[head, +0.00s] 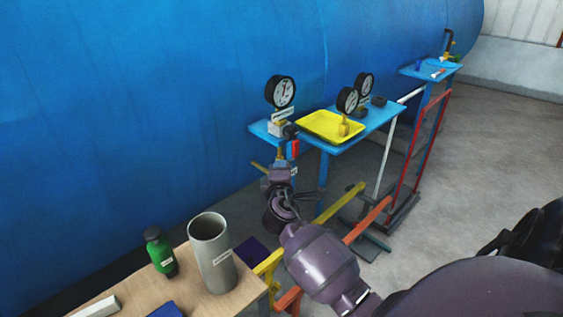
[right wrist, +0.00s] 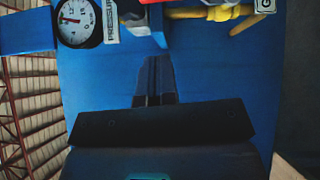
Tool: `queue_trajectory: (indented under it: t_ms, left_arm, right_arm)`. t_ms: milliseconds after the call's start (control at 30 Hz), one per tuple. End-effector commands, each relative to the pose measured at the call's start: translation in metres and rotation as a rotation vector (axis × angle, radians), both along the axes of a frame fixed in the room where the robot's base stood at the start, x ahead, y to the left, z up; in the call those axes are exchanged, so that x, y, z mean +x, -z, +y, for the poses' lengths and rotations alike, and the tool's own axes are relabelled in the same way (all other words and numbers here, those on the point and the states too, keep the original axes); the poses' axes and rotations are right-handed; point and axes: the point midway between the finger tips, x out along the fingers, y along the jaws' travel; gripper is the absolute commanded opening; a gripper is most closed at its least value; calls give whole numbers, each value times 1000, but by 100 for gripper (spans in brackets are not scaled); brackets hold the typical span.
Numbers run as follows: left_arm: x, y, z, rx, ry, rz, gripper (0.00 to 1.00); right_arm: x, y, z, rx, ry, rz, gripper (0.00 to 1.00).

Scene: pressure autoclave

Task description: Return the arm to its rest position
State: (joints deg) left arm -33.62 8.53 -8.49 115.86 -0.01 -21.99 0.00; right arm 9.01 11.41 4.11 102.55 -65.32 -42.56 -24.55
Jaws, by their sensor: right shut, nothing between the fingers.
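My right arm (head: 322,262) comes in from the bottom right of the head view and reaches forward between the wooden table and the blue stand. My right gripper (head: 279,172) is near the blue stand's front, below the left pressure gauge (head: 281,91). In the right wrist view its fingers (right wrist: 154,80) are together, with nothing between them. The gauge shows there at the top left (right wrist: 76,20), with yellow fittings (right wrist: 215,12) at the top right, beyond the fingertips. Whether the gripper touches anything cannot be told. My left gripper is not in view.
A wooden table (head: 246,289) holds a grey cylinder (head: 213,255) and a green bottle (head: 160,253). A blue stand (head: 378,116) carries a yellow tray (head: 318,119) and gauges. Yellow and orange bars (head: 340,203) lie close to my arm. Open floor is at right.

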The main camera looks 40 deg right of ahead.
Motion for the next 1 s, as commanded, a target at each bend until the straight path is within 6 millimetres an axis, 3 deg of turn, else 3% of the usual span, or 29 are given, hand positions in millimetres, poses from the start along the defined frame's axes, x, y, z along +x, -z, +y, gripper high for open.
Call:
queue_trajectory:
  t_ms: [200,400,833,1000]
  left_arm:
    - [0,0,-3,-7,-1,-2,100]
    - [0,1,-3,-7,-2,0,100]
    - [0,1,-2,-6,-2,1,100]
    - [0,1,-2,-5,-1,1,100]
  right_arm:
    - [-32,1,26,2,1,1,0]
    - [-48,1,40,1,1,1,0]
    - [-51,0,45,25,-12,-25,0]
    - [-40,8,62,251,-139,-112,0]
